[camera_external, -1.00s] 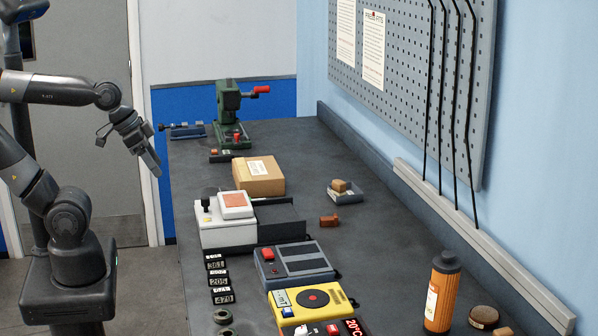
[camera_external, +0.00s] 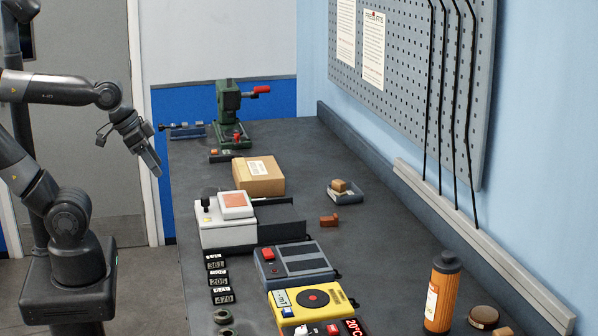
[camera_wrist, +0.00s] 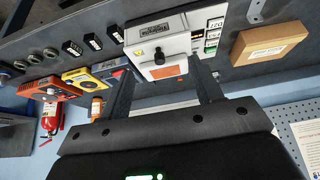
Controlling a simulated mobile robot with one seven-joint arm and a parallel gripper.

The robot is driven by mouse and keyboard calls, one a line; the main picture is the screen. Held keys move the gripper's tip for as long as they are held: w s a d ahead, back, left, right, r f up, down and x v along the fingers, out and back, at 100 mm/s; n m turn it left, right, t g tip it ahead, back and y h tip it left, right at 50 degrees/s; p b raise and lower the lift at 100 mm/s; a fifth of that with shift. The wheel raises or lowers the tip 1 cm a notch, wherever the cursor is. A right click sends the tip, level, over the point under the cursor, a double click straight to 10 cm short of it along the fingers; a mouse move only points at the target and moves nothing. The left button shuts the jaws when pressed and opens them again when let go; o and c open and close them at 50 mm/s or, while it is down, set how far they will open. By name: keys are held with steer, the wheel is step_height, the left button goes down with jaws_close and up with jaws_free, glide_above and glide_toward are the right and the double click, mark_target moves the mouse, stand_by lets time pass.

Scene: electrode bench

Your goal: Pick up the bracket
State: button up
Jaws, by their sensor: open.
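My gripper (camera_external: 150,158) hangs at the left, beside the bench's near edge and apart from everything on it. In the wrist view my gripper (camera_wrist: 163,90) shows two dark fingers spread with nothing between them. A small pale grey angled piece (camera_wrist: 256,11), which looks like a bracket, is at the top of the wrist view, above the cardboard box and partly cut off by the frame. I cannot make it out in the external view, and I cannot tell for sure that it is the bracket.
The bench (camera_external: 375,240) holds a cardboard box (camera_external: 260,178), a white device (camera_external: 226,232), a green press (camera_external: 229,115), a yellow device (camera_external: 313,303), a small tray (camera_external: 347,197), a brown block (camera_external: 329,221) and an orange bottle (camera_external: 441,295). The bench's far right middle is clear.

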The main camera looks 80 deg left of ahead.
steer(key=shift+o, duration=0.3)
stand_by(0.5)
steer(key=w+a+f+g, duration=0.2)
steer(key=w+a, duration=0.6)
steer(key=a, duration=0.1)
steer(key=w+a+f+g, duration=0.2)
steer(key=w+a+f, duration=0.1)
steer(key=w+a, duration=0.55)
steer(key=shift+g, duration=0.8)
steer(key=a+f, duration=0.3)
steer(key=w+a+f, duration=0.1)
steer(key=a+f, duration=0.1)
steer(key=f, duration=0.2)
steer(key=a+f, duration=0.3)
steer(key=shift+w+a+f, duration=0.15)
steer(key=shift+a+f, duration=0.2)
steer(key=shift+f, duration=0.05)
steer(key=f, duration=0.5)
steer(key=shift+w, duration=0.4)
steer(key=c, duration=1.1)
